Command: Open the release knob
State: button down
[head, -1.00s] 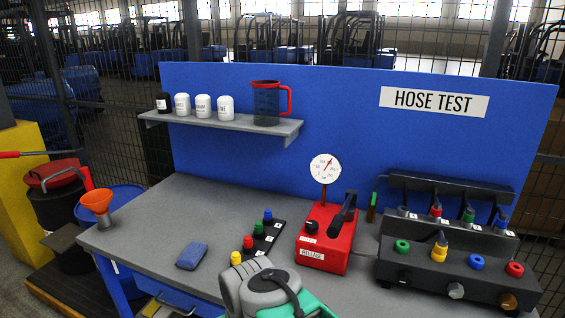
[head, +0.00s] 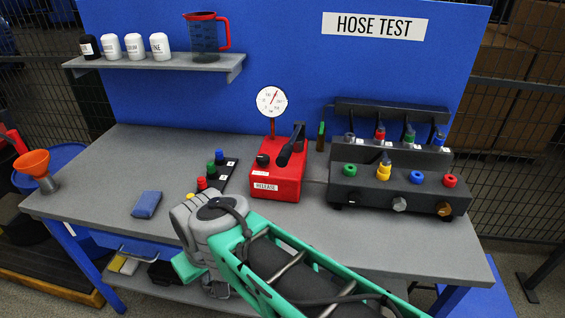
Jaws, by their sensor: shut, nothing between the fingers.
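The red pump box (head: 287,188) stands on the grey bench near its middle, with a RELEASE label on its front. A small black knob (head: 262,160) sits on its top left; I take it to be the release knob. I cannot tell from here whether it is open or closed. A round white gauge (head: 271,101) rises on a red post behind the knob, and a black lever (head: 291,146) slants up at the right. My grey and green arm crosses the front of the bench, below and left of the pump, apart from the knob. My gripper does not show.
Right of the pump stands a dark manifold (head: 395,191) with coloured fittings. Left of it lie a strip with coloured caps (head: 228,178) and a blue cloth (head: 146,204). A shelf (head: 160,67) with bottles and a jug hangs behind. The bench's right front is clear.

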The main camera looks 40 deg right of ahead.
aim_at(262, 160)
jog(key=u, duration=0.35)
jog(key=i, duration=0.9)
jog(key=u, duration=0.5)
